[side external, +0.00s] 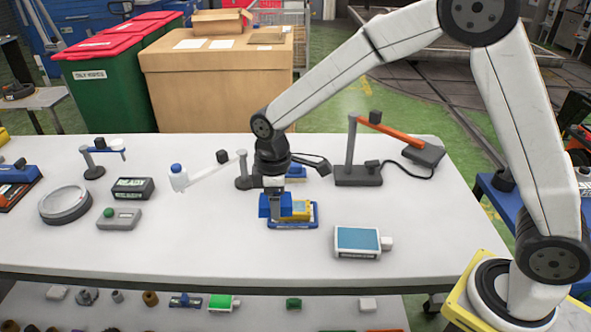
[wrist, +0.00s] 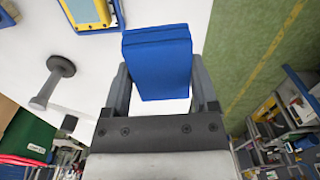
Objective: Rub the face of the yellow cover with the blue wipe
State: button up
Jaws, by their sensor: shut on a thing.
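My gripper (side external: 277,205) is shut on the blue wipe (wrist: 158,60), a thick blue block held between the two fingers; the gripper also shows in the wrist view (wrist: 159,88). In the side view the wipe (side external: 266,206) hangs low over the table, at the left of the yellow cover (side external: 301,210). The cover lies in a blue-rimmed holder (side external: 290,226). In the wrist view the cover (wrist: 89,12) is at the top left, partly cut off by the frame edge, and the wipe appears beside it. I cannot tell whether they touch.
A white box with a blue top (side external: 358,240) lies right of the holder. A dark stand with an orange arm (side external: 380,128) is behind at right. A jointed stand (side external: 241,170), black box (side external: 133,188) and round dish (side external: 65,203) are at left. The table front (side external: 200,250) is clear.

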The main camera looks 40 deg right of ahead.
aim_at(309, 207)
jog(key=w+d+f, duration=0.1)
jog(key=w+d, duration=0.6)
jog(key=w, duration=0.1)
jog(key=shift+f, duration=0.2)
jog(key=shift+f, duration=3.6)
jog(key=shift+s+d+f, duration=0.1)
jog(key=shift+d+f, duration=0.05)
jog(key=shift+f, duration=0.15)
jog(key=shift+s+d, duration=2.75)
jog(key=shift+s, duration=0.05)
jog(key=shift+w+a, duration=3)
jog(key=shift+a, duration=0.05)
notch_tip(309, 207, up, 8)
jog(key=shift+s, duration=0.1)
